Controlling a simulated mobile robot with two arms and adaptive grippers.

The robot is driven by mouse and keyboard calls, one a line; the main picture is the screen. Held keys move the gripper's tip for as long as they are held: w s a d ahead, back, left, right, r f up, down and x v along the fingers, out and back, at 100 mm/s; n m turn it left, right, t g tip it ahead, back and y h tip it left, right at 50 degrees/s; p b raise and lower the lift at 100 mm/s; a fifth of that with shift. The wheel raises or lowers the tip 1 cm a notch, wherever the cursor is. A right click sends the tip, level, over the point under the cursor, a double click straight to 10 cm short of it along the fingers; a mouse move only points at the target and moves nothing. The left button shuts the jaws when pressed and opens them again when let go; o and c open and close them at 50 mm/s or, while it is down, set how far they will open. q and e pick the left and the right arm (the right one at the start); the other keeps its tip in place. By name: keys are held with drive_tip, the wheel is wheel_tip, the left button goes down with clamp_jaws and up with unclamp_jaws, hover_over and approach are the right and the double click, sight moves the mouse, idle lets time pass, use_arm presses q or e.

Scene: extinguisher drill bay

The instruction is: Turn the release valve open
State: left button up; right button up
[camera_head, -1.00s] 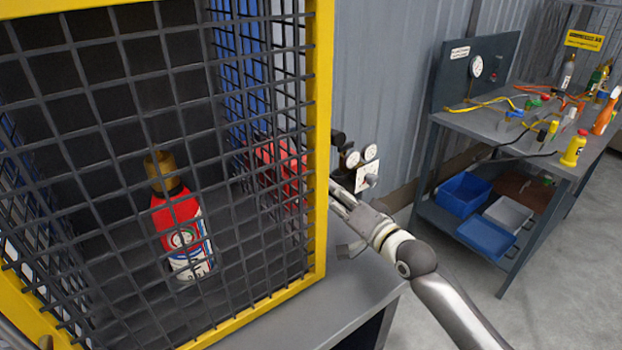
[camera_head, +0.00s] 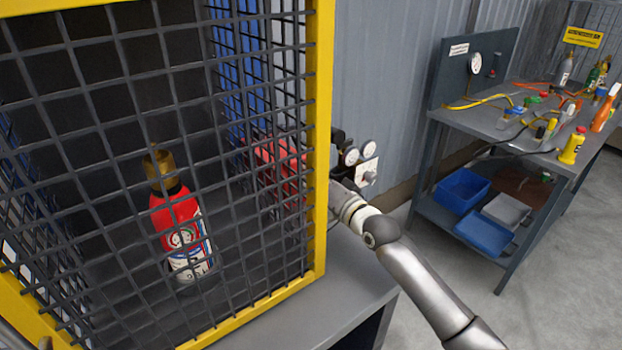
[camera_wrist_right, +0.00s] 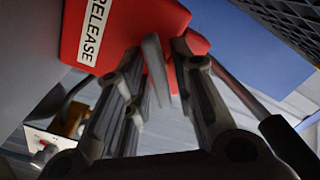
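A red box labelled RELEASE (camera_wrist_right: 125,28) fills the upper middle of the right wrist view. A flat grey lever (camera_wrist_right: 157,68) hangs below it, tilted slightly. My right gripper (camera_wrist_right: 157,62) has its fingers apart, one on each side of the lever, with gaps showing. In the head view, red parts (camera_head: 278,172) show through the mesh beside the yellow post.
A yellow-framed mesh cage (camera_head: 318,150) holds a red bottle with a brass top (camera_head: 180,225).

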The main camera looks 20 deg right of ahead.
clamp_jaws()
drive_tip(key=shift+r+n+p, duration=0.15)
drive_tip(key=shift+n+p, duration=0.45)
drive_tip(key=shift+n, duration=0.4)
drive_tip(key=shift+a+n, duration=0.1)
drive_tip(key=shift+n, duration=0.9)
drive_tip(key=shift+o, duration=1.7)
unclamp_jaws()
drive_tip(key=v, duration=1.2)
